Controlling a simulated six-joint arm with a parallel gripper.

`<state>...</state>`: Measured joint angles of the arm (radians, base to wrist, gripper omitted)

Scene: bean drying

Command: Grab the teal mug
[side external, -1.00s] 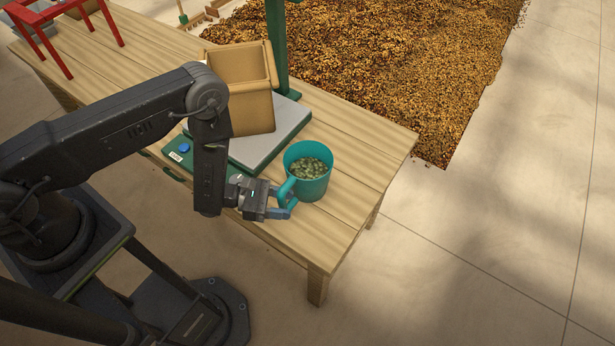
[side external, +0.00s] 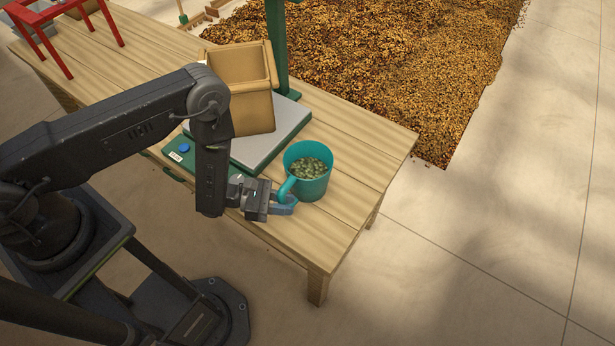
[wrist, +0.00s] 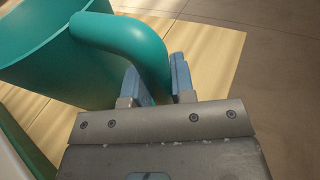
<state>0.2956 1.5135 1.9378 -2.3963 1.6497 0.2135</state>
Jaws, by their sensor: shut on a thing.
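The teal mug (side external: 317,187) stands upright near the right end of the wooden table and holds greenish beans (side external: 308,168). Its handle (side external: 287,187) points toward my gripper. My gripper (side external: 288,204) is at the handle with its blue fingers shut on it. In the wrist view, the mug (wrist: 45,60) fills the upper left. There the handle (wrist: 135,45) curves down between the fingertips of my gripper (wrist: 160,75). The lower part of the handle is hidden by the fingers.
A platform scale (side external: 268,148) with a green post (side external: 277,50) stands left of the mug. A red stand (side external: 68,45) is at the table's far left. Bare table (side external: 365,150) lies right of the mug.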

